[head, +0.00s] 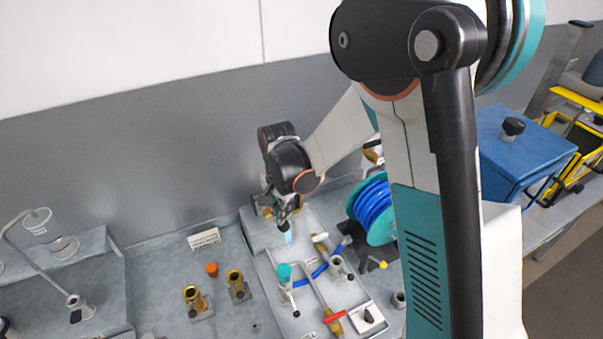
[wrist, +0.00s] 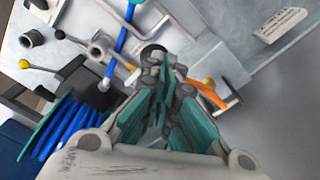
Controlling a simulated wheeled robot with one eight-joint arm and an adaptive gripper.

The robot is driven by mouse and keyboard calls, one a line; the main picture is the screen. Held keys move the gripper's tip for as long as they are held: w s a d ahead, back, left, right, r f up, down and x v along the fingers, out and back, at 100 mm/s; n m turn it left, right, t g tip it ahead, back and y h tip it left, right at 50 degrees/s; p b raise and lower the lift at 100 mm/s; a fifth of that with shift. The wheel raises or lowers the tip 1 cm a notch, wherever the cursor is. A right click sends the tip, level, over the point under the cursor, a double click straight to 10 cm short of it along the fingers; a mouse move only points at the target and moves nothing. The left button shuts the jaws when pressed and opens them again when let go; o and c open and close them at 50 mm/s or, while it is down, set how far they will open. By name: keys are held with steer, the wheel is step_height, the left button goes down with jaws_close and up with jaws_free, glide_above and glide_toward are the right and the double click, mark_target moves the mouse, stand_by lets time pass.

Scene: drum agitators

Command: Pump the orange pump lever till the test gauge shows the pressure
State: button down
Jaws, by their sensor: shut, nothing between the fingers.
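The orange pump lever (wrist: 208,94) shows in the wrist view as a short curved orange bar just right of my gripper's fingers. My gripper (wrist: 163,68) is shut and empty, its teal-padded fingers pointing down toward the bench fixture. Whether a finger touches the lever I cannot tell. In the head view my gripper (head: 284,224) is over the back of the grey fixture plate, and the arm and wrist hide most of the lever there. A dark round part (wrist: 152,51) sits beyond the fingertips, partly covered. I cannot make out the test gauge or any reading.
A blue hose reel (head: 372,210) stands right of the fixture. Pipes, a teal-topped valve (head: 284,272) and a red-handled valve (head: 334,316) crowd the plate. Brass fittings (head: 194,299) stand to the left. A blue box (head: 515,150) is at the right. A small label (head: 204,239) stands behind.

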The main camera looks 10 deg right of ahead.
steer(key=shift+r, duration=0.95)
steer(key=shift+w+f, duration=0.1)
steer(key=shift+f, duration=0.05)
steer(key=shift+s+d+r+b, duration=0.2)
steer(key=shift+s+b, duration=0.05)
steer(key=shift+b, duration=0.25)
steer(key=s+d+r+n+t+b, duration=0.2)
steer(key=s+d+n+t+b, duration=0.25)
steer(key=s+d+b, duration=0.55)
steer(key=s+f+n+t+b, duration=0.2)
steer(key=s+f+n+b, duration=0.3)
steer(key=s+b, duration=0.4)
steer(key=d+f+b, duration=0.1)
steer(key=b, duration=0.2)
steer(key=shift+s+f+t+b, duration=0.3)
steer(key=shift+t+b, duration=0.05)
